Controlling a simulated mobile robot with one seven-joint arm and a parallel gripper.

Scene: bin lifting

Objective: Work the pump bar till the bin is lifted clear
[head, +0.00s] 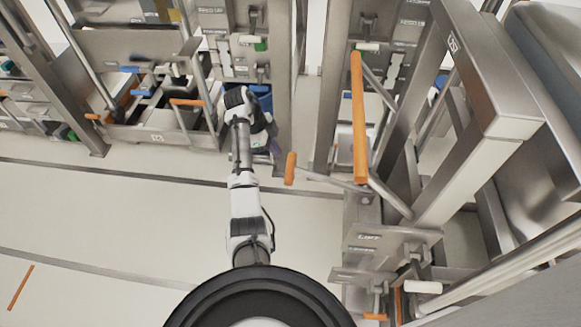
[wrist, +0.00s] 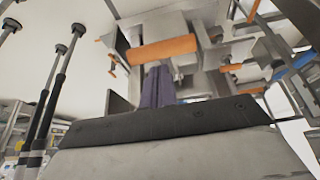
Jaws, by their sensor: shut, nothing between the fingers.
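My gripper (head: 274,148) is shut and empty at the end of my arm, left of the steel lift frame. Its purple fingers also show in the wrist view (wrist: 158,84). A short orange-gripped bar (head: 290,168) on a steel rod stands just right of the fingers, apart from them in the head view. A longer upright orange bar (head: 359,118) stands farther right on the same machine. An orange grip (wrist: 160,50) lies beyond the fingertips in the wrist view; I cannot tell which bar it is or whether they touch. A blue container (head: 262,98) is partly hidden behind my wrist.
A steel plate with unclear lettering (head: 385,243) and a white-gripped lever (head: 423,287) are at lower right. Heavy steel posts (head: 470,130) crowd the right. Racks with orange handles (head: 187,102) line the back left.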

